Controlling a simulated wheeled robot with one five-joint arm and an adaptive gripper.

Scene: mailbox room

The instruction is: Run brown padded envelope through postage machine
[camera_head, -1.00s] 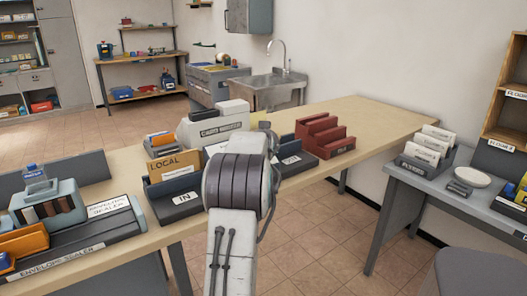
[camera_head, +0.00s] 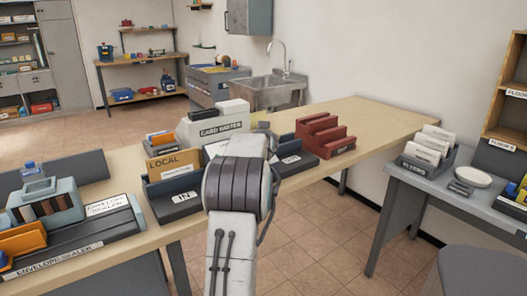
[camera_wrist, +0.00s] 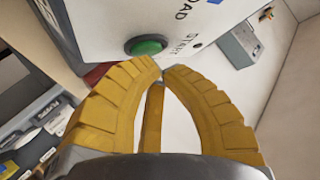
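In the wrist view, my gripper (camera_wrist: 162,74) has two ribbed yellow fingers whose tips meet just below a round green button (camera_wrist: 147,45). The button is on a white machine face (camera_wrist: 100,20) with partly cut-off lettering, "START" and "OAD". I cannot tell whether the tips touch the button. A thin brown strip (camera_wrist: 152,118) shows between the fingers; I cannot tell what it is. In the head view, my arm hides the gripper. I cannot make out a brown padded envelope for sure in either view.
On the wooden table (camera_head: 365,122) stand an envelope sealer (camera_head: 75,245), a "LOCAL" box (camera_head: 173,163), an "IN" tray (camera_head: 178,195), a white labelled machine (camera_head: 213,127) and a dark red stepped rack (camera_head: 325,135). A grey table (camera_head: 395,185) with a card holder (camera_head: 427,150) is at right.

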